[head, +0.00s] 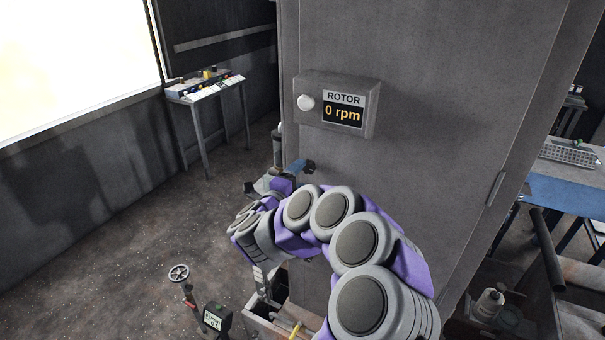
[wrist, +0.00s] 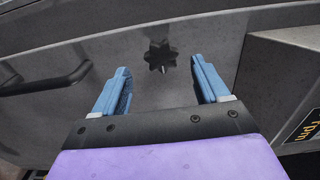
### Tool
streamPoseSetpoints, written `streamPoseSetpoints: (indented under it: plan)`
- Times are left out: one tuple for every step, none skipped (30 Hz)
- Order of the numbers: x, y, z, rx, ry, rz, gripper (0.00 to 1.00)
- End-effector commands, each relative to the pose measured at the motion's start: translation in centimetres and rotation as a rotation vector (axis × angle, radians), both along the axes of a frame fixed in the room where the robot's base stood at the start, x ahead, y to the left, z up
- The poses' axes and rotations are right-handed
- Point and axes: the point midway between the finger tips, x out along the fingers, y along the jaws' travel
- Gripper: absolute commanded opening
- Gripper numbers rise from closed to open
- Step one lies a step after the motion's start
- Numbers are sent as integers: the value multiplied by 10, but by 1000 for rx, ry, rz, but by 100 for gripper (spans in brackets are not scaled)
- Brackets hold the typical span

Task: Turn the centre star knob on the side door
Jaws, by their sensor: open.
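In the wrist view a dark star knob (wrist: 160,56) sits on a grey metal door panel (wrist: 215,35). My gripper (wrist: 160,84) is open, with its two blue fingers on either side of the picture's middle. The knob shows between and slightly beyond the fingertips, and nothing is held. I cannot tell how far the fingers are from the panel. In the head view my gripper (head: 305,167) is partly hidden by my purple and grey arm, and the knob does not show there.
A dark bar handle (wrist: 45,80) is left of the knob. A rotor display box (head: 340,105) reads 0 rpm on the grey cabinet (head: 440,60); a box also stands right of the fingers. A control desk (head: 205,88), handwheel (head: 178,274) and blue table (head: 565,195) stand around.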

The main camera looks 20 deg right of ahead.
Motion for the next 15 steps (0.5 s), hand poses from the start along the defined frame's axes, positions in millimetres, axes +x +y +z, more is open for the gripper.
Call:
streamPoseSetpoints:
  plan:
    - [-6,13,-1,5,2,10,74]
    - [-11,18,-1,5,2,9,74]
    - [-17,24,0,5,0,6,74]
    - [-20,30,0,6,1,7,74]
    - [-24,36,-1,5,2,9,74]
    - [-30,43,-1,4,2,8,74]
    - [-34,48,-1,3,3,9,74]
    - [-38,54,-2,4,5,11,74]
    - [-43,61,-2,5,4,9,74]
    - [-48,65,-1,3,3,6,74]
    - [-51,71,-2,3,3,8,74]
    - [-56,79,-2,2,2,10,74]
    - [-60,84,-2,1,2,10,74]
    - [-64,89,-2,0,2,11,74]
    - [-68,93,-2,-1,2,9,74]
